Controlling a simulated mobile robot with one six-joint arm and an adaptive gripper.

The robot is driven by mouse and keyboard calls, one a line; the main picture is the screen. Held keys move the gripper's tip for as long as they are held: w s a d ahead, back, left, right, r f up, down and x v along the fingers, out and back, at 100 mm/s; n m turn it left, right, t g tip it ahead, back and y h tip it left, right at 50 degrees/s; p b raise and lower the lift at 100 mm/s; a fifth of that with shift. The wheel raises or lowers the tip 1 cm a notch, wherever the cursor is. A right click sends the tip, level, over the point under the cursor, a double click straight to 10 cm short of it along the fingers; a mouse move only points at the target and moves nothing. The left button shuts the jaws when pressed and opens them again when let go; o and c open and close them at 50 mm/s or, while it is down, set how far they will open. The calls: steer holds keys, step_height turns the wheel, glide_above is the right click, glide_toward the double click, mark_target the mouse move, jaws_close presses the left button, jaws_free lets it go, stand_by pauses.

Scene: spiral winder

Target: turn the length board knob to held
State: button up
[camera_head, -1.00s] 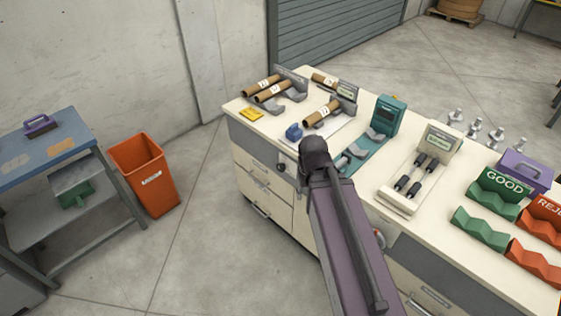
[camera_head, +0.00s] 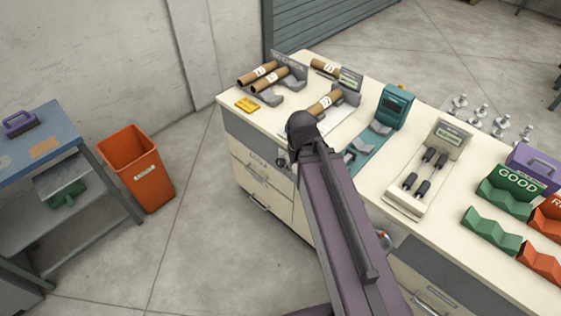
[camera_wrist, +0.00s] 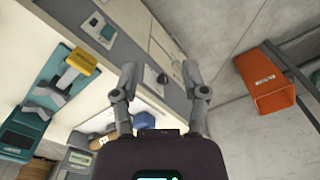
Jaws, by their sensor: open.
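A dark knob (camera_wrist: 162,78) sits on a pale plate on the bench's grey front band. It also shows in the head view (camera_head: 281,162), just left of my arm's end; I cannot read its setting. My gripper (camera_wrist: 159,72) is open and empty. In the wrist view its two fingers stand apart, with the knob between them in the picture; whether they touch it I cannot tell. In the head view my arm hides the gripper. Above the knob, on the bench top, a board with a small display (camera_head: 350,80) holds a brown tube (camera_head: 326,103).
A blue block (camera_wrist: 144,120) lies near the fingers. A teal device (camera_head: 395,105) and a cream roller unit (camera_head: 430,170) stand to the right, then green (camera_head: 495,230) and orange trays. An orange bin (camera_head: 137,170) stands on the floor at left. Floor before the bench is clear.

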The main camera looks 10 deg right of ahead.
steer(key=o, duration=0.6)
steer(key=shift+f, duration=0.15)
steer(key=w+f+n+t+h+b, duration=0.2)
steer(key=w+f+n+h+b, duration=0.35)
steer(key=f+b, duration=0.65)
steer(key=w+f+n+t+h+b, duration=0.1)
steer(key=w+f+n+h+b, duration=0.55)
steer(key=b, duration=0.85)
steer(key=w+a+f+n+t+h+b, duration=0.1)
steer(key=w+a+f+n+t+b, duration=0.1)
steer(key=b, duration=0.5)
steer(key=w+a+f+n+t+b, duration=0.3)
steer(key=w+a+f+n+b, duration=0.1)
steer(key=b, duration=0.4)
steer(key=w+a+f+n+t+h+b, duration=0.1)
steer(key=w+a+f+n+t+b, duration=0.1)
steer(key=a+f+b, duration=0.3)
steer(key=shift+w+f+n+t+h+b, duration=0.35)
steer(key=shift+w+n+b, duration=0.2)
steer(key=shift+n+b, duration=0.45)
steer(key=shift+d, duration=0.1)
